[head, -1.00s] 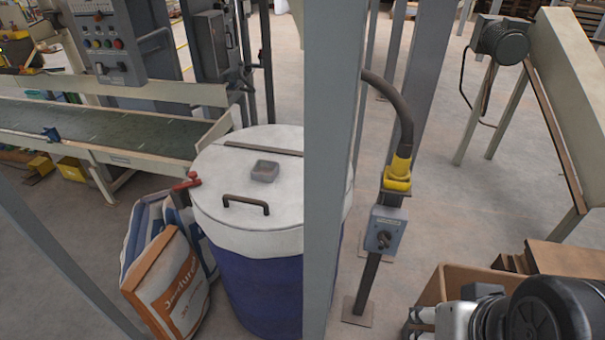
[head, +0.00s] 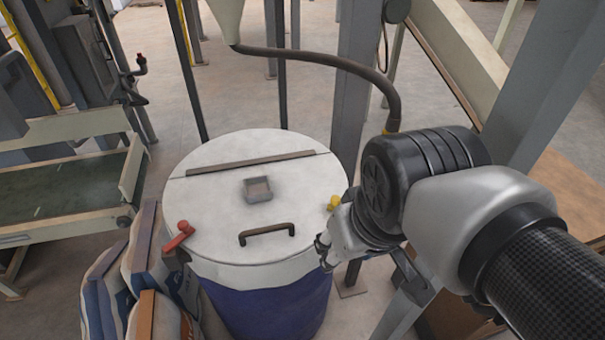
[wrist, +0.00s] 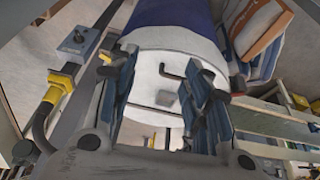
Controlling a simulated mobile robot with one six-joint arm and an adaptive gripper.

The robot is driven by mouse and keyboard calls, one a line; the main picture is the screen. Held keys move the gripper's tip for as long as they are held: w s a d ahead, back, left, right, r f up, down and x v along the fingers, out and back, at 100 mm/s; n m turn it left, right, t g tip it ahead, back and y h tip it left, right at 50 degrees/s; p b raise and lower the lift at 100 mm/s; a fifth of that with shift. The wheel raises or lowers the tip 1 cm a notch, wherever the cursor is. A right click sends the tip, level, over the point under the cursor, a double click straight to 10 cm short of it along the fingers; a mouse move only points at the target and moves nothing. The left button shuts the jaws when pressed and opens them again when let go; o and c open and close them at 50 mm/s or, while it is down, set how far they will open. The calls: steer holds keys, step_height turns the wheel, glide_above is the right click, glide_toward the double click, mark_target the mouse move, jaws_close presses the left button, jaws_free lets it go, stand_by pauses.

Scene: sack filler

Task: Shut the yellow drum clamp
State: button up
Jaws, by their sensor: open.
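The yellow drum clamp (head: 334,202) sits at the right rim of a blue drum (head: 268,305) with a white lid (head: 215,220). Its lever is small and partly hidden by my gripper, so I cannot tell how far it is turned. In the wrist view a bit of the yellow clamp (wrist: 105,58) shows beside the left finger's tip. My gripper (head: 325,252) is beside the drum's right front rim. In the wrist view my gripper (wrist: 160,62) is open, its fingers spread in front of the lid, with nothing between them.
A red clamp (head: 180,236) is at the lid's left rim. The lid carries a dark handle (head: 267,234) and a small grey box (head: 258,189). Sacks (head: 145,260) lean left of the drum. A grey post (head: 352,95) and a hose (head: 330,60) stand behind on the right.

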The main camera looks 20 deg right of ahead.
steer(key=w+d+r+n+g+p, duration=0.1)
steer(key=w+r+p, duration=0.25)
steer(key=w, duration=0.35)
steer(key=n+g+p, duration=0.3)
steer(key=n+p, duration=0.1)
steer(key=p, duration=0.4)
glide_above(336, 198)
step_height(336, 198, down, 6)
step_height(336, 198, down, 17)
steer(key=b, duration=0.2)
steer(key=shift+f+b, duration=0.1)
steer(key=shift+b, duration=0.3)
steer(key=shift+c, duration=0.5)
jaws_close()
